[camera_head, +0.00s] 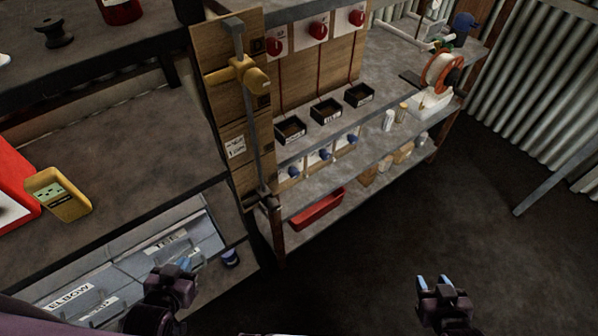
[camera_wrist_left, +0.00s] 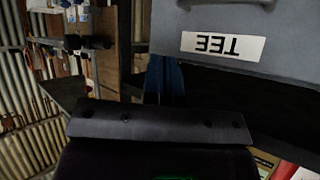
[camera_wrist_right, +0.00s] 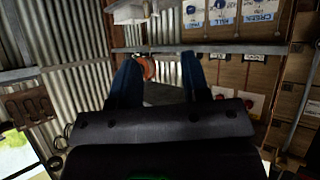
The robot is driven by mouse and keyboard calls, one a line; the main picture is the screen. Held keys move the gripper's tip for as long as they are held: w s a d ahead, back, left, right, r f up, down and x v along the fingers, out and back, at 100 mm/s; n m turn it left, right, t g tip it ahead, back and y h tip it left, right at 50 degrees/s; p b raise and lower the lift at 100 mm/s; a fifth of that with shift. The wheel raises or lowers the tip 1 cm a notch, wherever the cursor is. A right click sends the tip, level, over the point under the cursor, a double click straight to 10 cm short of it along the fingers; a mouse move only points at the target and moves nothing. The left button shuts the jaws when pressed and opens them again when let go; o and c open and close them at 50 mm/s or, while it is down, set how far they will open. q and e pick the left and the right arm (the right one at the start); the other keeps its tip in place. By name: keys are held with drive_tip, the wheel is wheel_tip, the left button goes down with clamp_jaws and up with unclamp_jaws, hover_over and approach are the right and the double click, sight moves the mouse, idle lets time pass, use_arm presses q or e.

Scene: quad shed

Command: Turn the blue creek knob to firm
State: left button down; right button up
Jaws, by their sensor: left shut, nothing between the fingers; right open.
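A row of blue knobs on white plates is mounted under the bench shelf in the head view: left knob (camera_head: 293,172), middle knob (camera_head: 324,154), right knob (camera_head: 351,139). Their labels are too small to read there. In the right wrist view, a plate marked CREEK (camera_wrist_right: 262,17) is at the top right, cut by the frame edge, so the setting cannot be read. My left gripper (camera_head: 182,267) is shut and empty by the grey bins; its blue fingers show together in its wrist view (camera_wrist_left: 165,80). My right gripper (camera_head: 435,283) is open and empty, over the floor, away from the knobs.
Red knobs (camera_head: 318,30) are on the board above. Black trays (camera_head: 325,110) line the bench. A wooden post with a yellow clamp (camera_head: 245,75) stands left of the knobs. A red tray (camera_head: 316,210) sits low. The dark floor (camera_head: 370,260) is clear.

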drive_tip(key=shift+w+r, duration=0.1)
drive_tip(key=shift+w, duration=0.15)
drive_tip(key=shift+w+r, duration=0.2)
drive_tip(key=shift+w, duration=0.05)
